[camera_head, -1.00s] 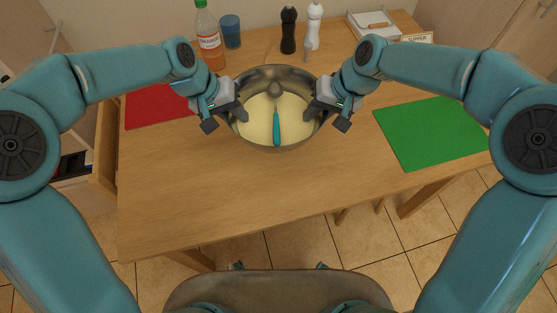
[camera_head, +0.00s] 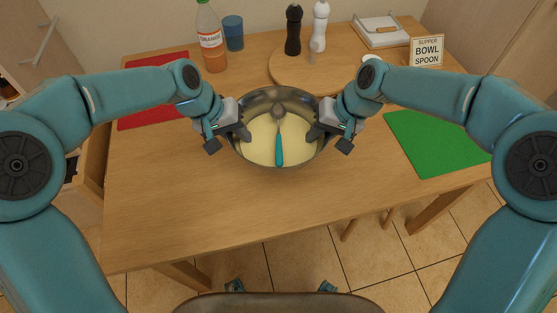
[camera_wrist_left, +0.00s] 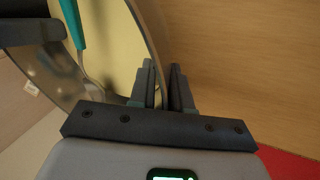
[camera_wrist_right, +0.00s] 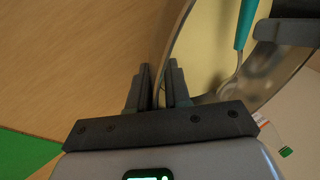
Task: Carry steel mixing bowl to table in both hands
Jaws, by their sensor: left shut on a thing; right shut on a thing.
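The steel mixing bowl (camera_head: 278,94) is held level between my two grippers over the wooden table (camera_head: 200,215). It holds pale yellow contents and a spoon with a teal handle (camera_head: 280,148). My left gripper (camera_head: 243,133) is shut on the bowl's left rim, and the left wrist view shows its fingers (camera_wrist_left: 163,85) on either side of the wall. My right gripper (camera_head: 313,133) is shut on the right rim, and its fingers (camera_wrist_right: 160,85) pinch the wall in the right wrist view. I cannot tell whether the bowl's underside touches the table.
A red mat (camera_head: 150,115) lies left and a green mat (camera_head: 435,142) right. Behind the bowl are a round wooden board (camera_head: 290,70), two mills, an orange bottle (camera_head: 212,45), a blue cup (camera_head: 233,33) and a sign (camera_head: 427,51). The table front is clear.

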